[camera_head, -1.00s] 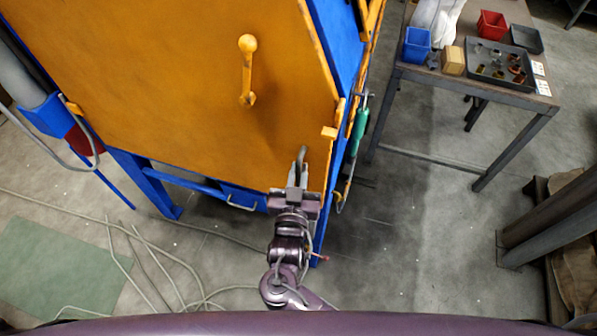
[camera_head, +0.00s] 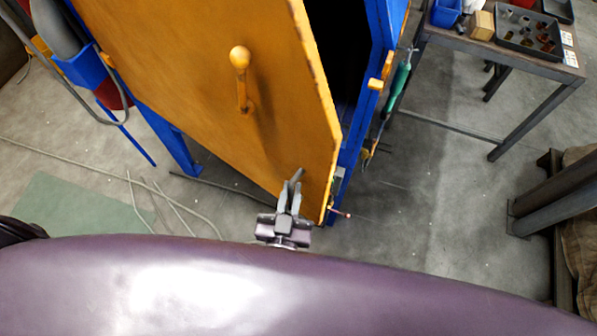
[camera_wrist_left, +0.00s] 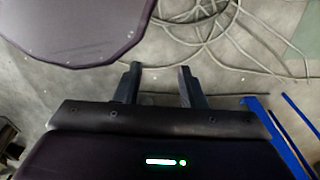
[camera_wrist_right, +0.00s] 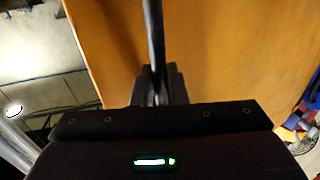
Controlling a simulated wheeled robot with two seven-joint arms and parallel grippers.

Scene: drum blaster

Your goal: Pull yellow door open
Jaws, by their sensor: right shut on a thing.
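The yellow door (camera_head: 190,75) of the blue cabinet stands partly open, with a dark gap (camera_head: 345,50) between its right edge and the blue frame. My right gripper (camera_head: 289,196) is shut on the grey door handle (camera_head: 296,178) near the door's lower right corner. In the right wrist view the handle (camera_wrist_right: 154,40) runs as a dark bar between the fingers (camera_wrist_right: 158,85), against the door (camera_wrist_right: 220,50). A yellow ball-ended lever (camera_head: 240,75) sits on the door's face. My left gripper (camera_wrist_left: 160,85) is open and empty above the floor in the left wrist view.
A work table (camera_head: 470,45) with a blue bin (camera_head: 446,12) and a grey tray (camera_head: 530,35) stands at the upper right. Cables (camera_head: 160,205) lie on the floor at left. A green-handled tool (camera_head: 398,80) hangs on the cabinet's right side. Floor between cabinet and table is clear.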

